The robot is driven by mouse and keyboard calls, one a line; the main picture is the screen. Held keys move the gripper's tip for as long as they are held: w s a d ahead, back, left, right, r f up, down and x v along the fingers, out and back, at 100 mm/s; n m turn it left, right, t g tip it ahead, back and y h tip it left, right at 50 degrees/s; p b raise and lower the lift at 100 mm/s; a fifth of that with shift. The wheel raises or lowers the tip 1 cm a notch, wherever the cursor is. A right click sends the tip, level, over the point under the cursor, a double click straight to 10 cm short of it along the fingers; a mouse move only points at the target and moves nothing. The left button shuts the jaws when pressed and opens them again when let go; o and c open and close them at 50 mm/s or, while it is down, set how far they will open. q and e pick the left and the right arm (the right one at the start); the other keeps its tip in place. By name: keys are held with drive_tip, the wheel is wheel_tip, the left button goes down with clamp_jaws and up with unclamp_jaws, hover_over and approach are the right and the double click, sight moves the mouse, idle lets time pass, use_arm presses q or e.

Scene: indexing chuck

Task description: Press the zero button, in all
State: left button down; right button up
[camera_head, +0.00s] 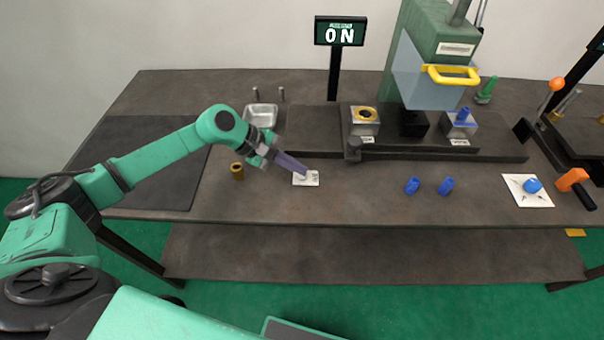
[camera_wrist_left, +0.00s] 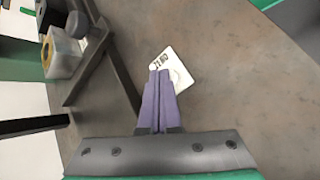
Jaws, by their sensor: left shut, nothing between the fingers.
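The zero button sits on a small white plate (camera_head: 313,182) with dark lettering, flat on the table near its middle. The plate also shows in the left wrist view (camera_wrist_left: 181,70), just beyond the fingertips. My left gripper (camera_head: 303,171) has its purple fingers shut with nothing between them. Its tips point down at the plate and cover part of the button. In the left wrist view the closed fingertips (camera_wrist_left: 159,74) overlap the plate's near side. I cannot tell whether they touch the button. My right gripper is not in view.
A display (camera_head: 340,32) reads "ON". A green press (camera_head: 437,50) with a yellow handle stands behind, on a dark rail. A brass cylinder (camera_head: 237,171) stands left of the plate. Blue parts (camera_head: 412,185) stand to the right. A metal tray (camera_head: 261,116) lies behind the arm.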

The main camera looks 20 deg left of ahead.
use_arm(q)
drive_tip(key=shift+s+f+b, duration=0.1)
drive_tip(key=shift+f+b, duration=0.2)
drive_tip(key=shift+r, duration=0.1)
idle(0.4)
drive_tip(key=shift+r+p, duration=0.3)
drive_tip(key=shift+r, duration=0.6)
drive_tip(key=shift+r, duration=0.5)
wheel_tip(320, 180, up, 4)
drive_tip(key=shift+r+p, duration=0.1)
drive_tip(key=shift+p, duration=0.85)
